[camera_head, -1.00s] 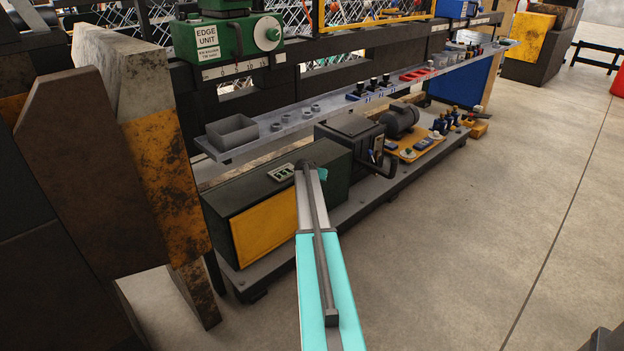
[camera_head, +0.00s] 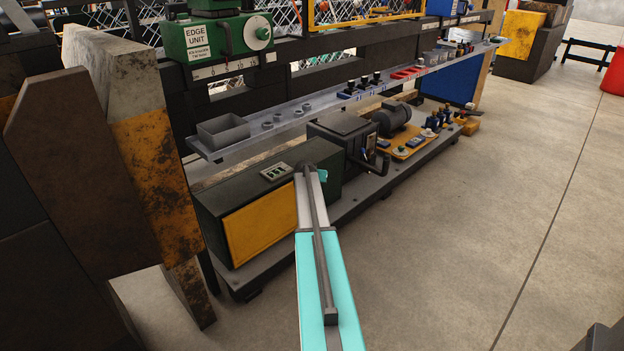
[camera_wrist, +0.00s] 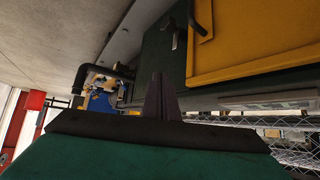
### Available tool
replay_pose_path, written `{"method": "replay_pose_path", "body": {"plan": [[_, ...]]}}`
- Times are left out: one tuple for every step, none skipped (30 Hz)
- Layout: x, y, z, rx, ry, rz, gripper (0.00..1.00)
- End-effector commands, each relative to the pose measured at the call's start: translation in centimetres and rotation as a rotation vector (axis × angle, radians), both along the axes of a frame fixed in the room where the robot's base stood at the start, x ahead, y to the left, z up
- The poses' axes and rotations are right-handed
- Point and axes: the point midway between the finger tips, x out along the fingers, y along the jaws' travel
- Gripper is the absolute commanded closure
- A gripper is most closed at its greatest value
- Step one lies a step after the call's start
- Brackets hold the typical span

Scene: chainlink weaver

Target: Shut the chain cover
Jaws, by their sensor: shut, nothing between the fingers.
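No label marks the chain cover. A yellow panel (camera_head: 260,221) is on the front of a low dark green box (camera_head: 222,196), and I cannot tell surely whether it is the cover or how far it is open. The wrist view shows the yellow panel (camera_wrist: 255,40) close up at the upper right, with a dark handle (camera_wrist: 176,38) near its edge. My gripper (camera_wrist: 163,98) is shut and empty, its fingers in front of the green box and apart from the panel in the picture. In the head view, my arm's end mostly hides the gripper.
A black housing with a bent black pipe (camera_head: 380,162) stands right of the green box, then a motor (camera_head: 391,118). A grey shelf (camera_head: 300,118) runs above. A rusty yellow-black post (camera_head: 150,170) stands at left. The floor (camera_head: 480,220) at right is clear.

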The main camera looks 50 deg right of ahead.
Motion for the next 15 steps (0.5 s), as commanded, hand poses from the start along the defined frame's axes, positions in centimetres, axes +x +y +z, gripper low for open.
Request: {"method": "replay_pose_path", "body": {"plan": [[-0.7,0.2,0.9,-0.001,0.000,0.000,1.00],[-1.0,0.2,1.2,-0.002,-0.001,0.000,1.00],[-1.4,0.3,1.5,-0.001,-0.001,-0.001,1.00],[-1.7,0.3,1.8,-0.001,-0.001,-0.001,1.00],[-2.1,0.3,2.1,0.000,-0.002,-0.001,1.00],[-2.5,0.3,2.5,-0.001,-0.001,-0.001,1.00],[-2.8,0.3,2.8,-0.001,-0.001,-0.001,1.00],[-3.2,0.3,3.0,-0.002,-0.001,-0.001,1.00],[-3.6,0.4,3.4,-0.001,-0.001,-0.001,1.00],[-3.9,0.4,3.7,-0.001,-0.001,-0.001,1.00],[-4.2,0.4,4.0,-0.001,-0.001,-0.001,1.00],[-4.6,0.5,4.3,-0.001,0.000,0.000,1.00],[-4.8,0.5,4.6,-0.001,-0.001,-0.001,1.00],[-5.1,0.5,4.8,-0.001,-0.001,-0.001,1.00],[-5.5,0.5,5.1,-0.001,-0.002,-0.001,1.00]]}}
